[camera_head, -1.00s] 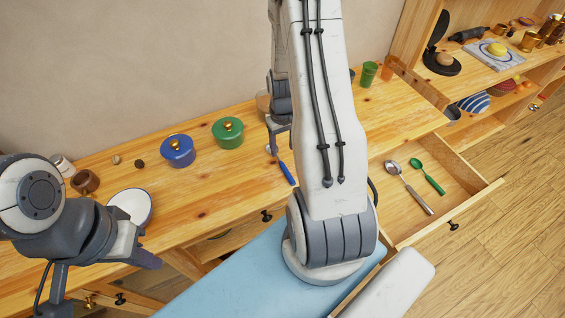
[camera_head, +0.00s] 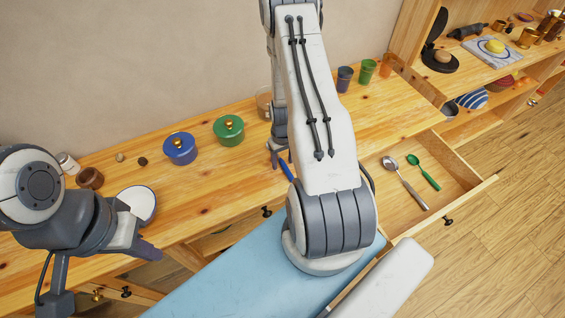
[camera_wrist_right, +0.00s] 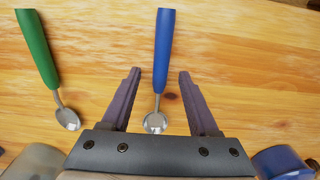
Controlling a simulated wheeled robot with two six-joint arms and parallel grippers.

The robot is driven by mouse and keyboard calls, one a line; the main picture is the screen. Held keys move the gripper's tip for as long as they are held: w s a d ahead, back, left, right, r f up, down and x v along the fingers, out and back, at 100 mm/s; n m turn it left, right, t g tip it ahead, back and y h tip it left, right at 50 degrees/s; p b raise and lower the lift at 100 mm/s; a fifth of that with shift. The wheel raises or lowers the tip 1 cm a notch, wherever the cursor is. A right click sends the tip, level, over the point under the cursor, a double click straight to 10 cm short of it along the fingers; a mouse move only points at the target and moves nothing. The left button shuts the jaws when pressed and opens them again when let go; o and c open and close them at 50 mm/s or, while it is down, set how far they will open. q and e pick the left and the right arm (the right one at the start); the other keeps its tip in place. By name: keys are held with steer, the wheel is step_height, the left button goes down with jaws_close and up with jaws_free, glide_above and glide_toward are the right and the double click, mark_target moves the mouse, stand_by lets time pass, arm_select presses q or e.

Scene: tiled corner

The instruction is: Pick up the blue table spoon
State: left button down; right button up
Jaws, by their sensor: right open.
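The blue table spoon (camera_wrist_right: 164,50) lies on the wooden tabletop, its blue handle pointing away and its metal bowl near my palm in the right wrist view. Its handle (camera_head: 287,170) also shows in the head view, partly hidden by my right arm. My right gripper (camera_wrist_right: 158,75) is open, with one finger on each side of the spoon and gaps to both; I cannot tell its exact height above the table. In the head view the right gripper (camera_head: 281,158) is at the spoon. My left gripper (camera_head: 148,249) is away at the left; its jaws are unclear.
A green-handled spoon (camera_wrist_right: 37,50) lies left of the blue one in the wrist view. A blue pot (camera_head: 180,150) and green pot (camera_head: 229,131) stand left of my right gripper. An open drawer (camera_head: 460,200) at right holds a metal spoon (camera_head: 405,185) and green spoon (camera_head: 424,172).

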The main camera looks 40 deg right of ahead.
jaws_close()
steer(key=shift+r, duration=0.1)
